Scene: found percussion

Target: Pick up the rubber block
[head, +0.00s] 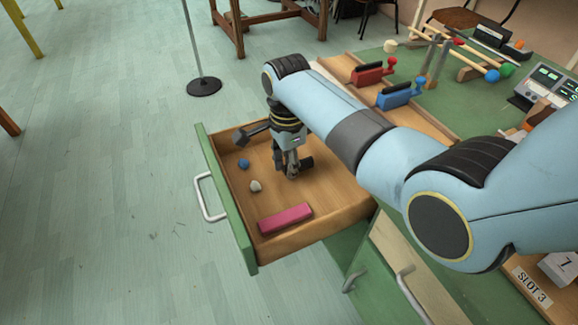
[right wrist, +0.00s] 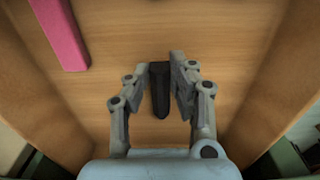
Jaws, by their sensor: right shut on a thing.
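The rubber block (right wrist: 160,92), a small black oblong, shows between the fingers of my right gripper (right wrist: 153,78) in the right wrist view. In the head view my right gripper (head: 291,171) points down into the open wooden drawer (head: 335,200), and a dark end of the block (head: 307,163) shows beside the fingers. The gripper is shut on the block, low over the drawer floor; I cannot tell whether the block still touches it. My left gripper is not in view.
In the drawer lie a pink bar (head: 285,218), a white ball (head: 255,186) and a blue ball (head: 244,163). The drawer walls surround the gripper.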

